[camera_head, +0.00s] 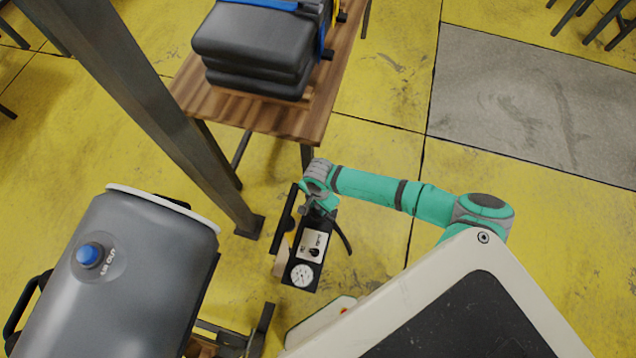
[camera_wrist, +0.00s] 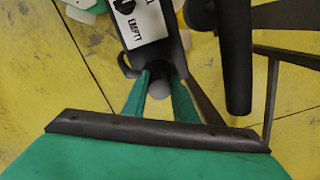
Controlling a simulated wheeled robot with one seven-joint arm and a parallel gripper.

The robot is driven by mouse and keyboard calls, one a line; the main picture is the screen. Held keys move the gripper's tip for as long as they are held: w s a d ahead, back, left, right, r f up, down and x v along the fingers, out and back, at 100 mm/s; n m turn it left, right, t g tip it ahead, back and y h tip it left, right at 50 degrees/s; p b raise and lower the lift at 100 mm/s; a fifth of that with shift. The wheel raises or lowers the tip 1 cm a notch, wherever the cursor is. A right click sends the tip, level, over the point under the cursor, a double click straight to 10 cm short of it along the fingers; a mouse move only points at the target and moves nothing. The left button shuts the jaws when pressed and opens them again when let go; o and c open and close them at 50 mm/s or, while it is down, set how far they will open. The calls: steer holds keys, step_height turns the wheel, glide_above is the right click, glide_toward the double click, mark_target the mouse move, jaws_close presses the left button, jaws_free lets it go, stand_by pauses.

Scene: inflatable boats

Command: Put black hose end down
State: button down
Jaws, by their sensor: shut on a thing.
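My gripper (camera_head: 318,207) is low over the floor, at the far end of the box with the gauge. In the wrist view its two green fingers (camera_wrist: 160,85) are closed around a dark, round-ended piece, which looks like the black hose end (camera_wrist: 160,82). Most of that piece is hidden by the fingers and the box. A thin black curved hose (camera_head: 345,236) shows beside the gripper, to the right of the box.
The black pump box (camera_head: 305,248) has a white label and a round gauge. A thick black bar (camera_head: 285,214) stands left of it. A grey tank (camera_head: 135,285), a dark post (camera_head: 165,110) and a wooden table (camera_head: 215,108) are close by.

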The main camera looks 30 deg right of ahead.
step_height(320, 180, down, 3)
steer(key=shift+w+f, duration=0.1)
steer(key=c, duration=1.4)
jaws_free()
steer(key=shift+c, duration=0.2)
step_height(320, 180, up, 12)
steer(key=shift+d+r, duration=0.1)
